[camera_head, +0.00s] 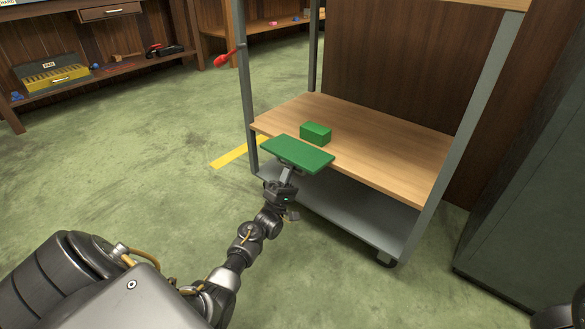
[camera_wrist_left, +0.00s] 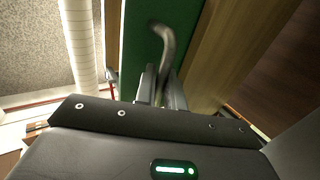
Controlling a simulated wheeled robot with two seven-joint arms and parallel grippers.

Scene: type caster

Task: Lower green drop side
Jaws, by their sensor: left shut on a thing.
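The green drop side (camera_head: 298,153) is a flat green panel at the front edge of the cart's wooden shelf. Its broad face shows from above and it looks close to level, reaching out past the edge. My left gripper (camera_head: 287,175) is at its near edge, with the fingertips partly hidden under the panel. In the left wrist view, the green panel (camera_wrist_left: 140,45) carries a curved metal handle (camera_wrist_left: 168,42), and my left gripper (camera_wrist_left: 160,88) is shut on this handle.
A small green box (camera_head: 316,132) sits on the wooden shelf (camera_head: 390,148) just behind the panel. Grey cart posts (camera_head: 247,90) stand at the sides. A grey cabinet (camera_head: 530,210) is at the right.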

